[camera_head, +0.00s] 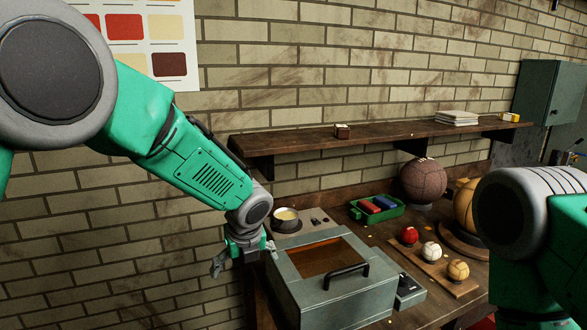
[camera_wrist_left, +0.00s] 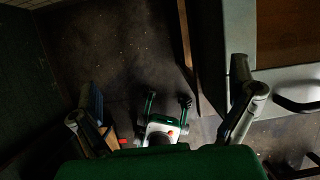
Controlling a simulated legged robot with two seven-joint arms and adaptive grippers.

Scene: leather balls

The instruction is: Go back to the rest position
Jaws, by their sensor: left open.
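My left arm comes in from the left in the head view. Its gripper (camera_head: 243,262) hangs down just left of the grey metal box with the brown window (camera_head: 340,290), near the bench's left end. The box's side and handle show at the right of that view. My right arm shows at the right of the head view, but its gripper is out of the picture.
A shelf (camera_head: 300,140) runs above. Bare brick wall is left of the bench.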

